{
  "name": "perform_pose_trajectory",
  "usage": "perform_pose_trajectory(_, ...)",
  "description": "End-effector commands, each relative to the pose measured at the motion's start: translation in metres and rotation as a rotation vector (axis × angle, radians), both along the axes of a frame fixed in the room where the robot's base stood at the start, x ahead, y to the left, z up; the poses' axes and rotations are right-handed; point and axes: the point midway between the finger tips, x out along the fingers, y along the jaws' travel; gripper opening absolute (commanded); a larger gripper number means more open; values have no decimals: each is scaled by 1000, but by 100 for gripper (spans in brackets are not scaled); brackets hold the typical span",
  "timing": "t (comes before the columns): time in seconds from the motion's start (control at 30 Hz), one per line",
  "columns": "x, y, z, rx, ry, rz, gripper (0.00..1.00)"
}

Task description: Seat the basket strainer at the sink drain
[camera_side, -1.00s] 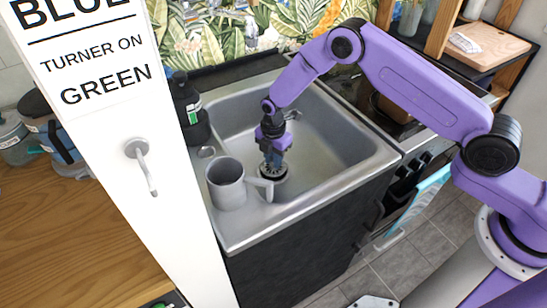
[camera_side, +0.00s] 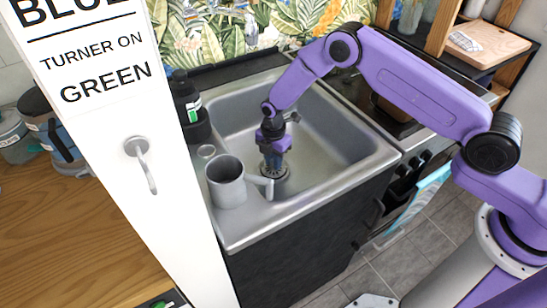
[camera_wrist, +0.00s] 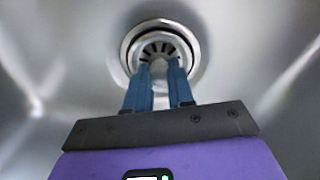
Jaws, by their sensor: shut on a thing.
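The metal basket strainer (camera_wrist: 157,48) has dark radial slots and a central post. In the wrist view it lies inside the round rim of the sink drain (camera_wrist: 196,50). In the side view the strainer (camera_side: 273,173) is at the drain in the sink floor, beneath my gripper. My gripper (camera_wrist: 160,66) points down, its two blue fingers shut on the strainer's central post. The gripper also shows in the side view (camera_side: 274,162). I cannot tell whether the strainer is fully flush, as the fingers hide its near side.
The sink (camera_side: 335,145) has raised walls around my gripper. A grey mug (camera_side: 227,183) stands on the near rim, left of the gripper. A dark soap bottle (camera_side: 184,95) stands at the left rim. The basin's right side is clear.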

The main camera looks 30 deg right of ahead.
Motion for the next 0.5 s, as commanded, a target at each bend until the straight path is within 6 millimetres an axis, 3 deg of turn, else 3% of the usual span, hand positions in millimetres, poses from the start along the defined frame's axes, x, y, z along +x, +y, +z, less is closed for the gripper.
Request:
perform_pose_trajectory(0.23,0,0,-2,0,-1,0,0)
perform_pose_trajectory(0.27,0,0,-2,0,-1,0,26)
perform_pose_trajectory(0.33,0,0,-2,0,-1,0,49)
perform_pose_trajectory(0.37,0,0,-2,0,0,0,52)
perform_pose_trajectory(0.5,0,0,-2,0,0,0,52)
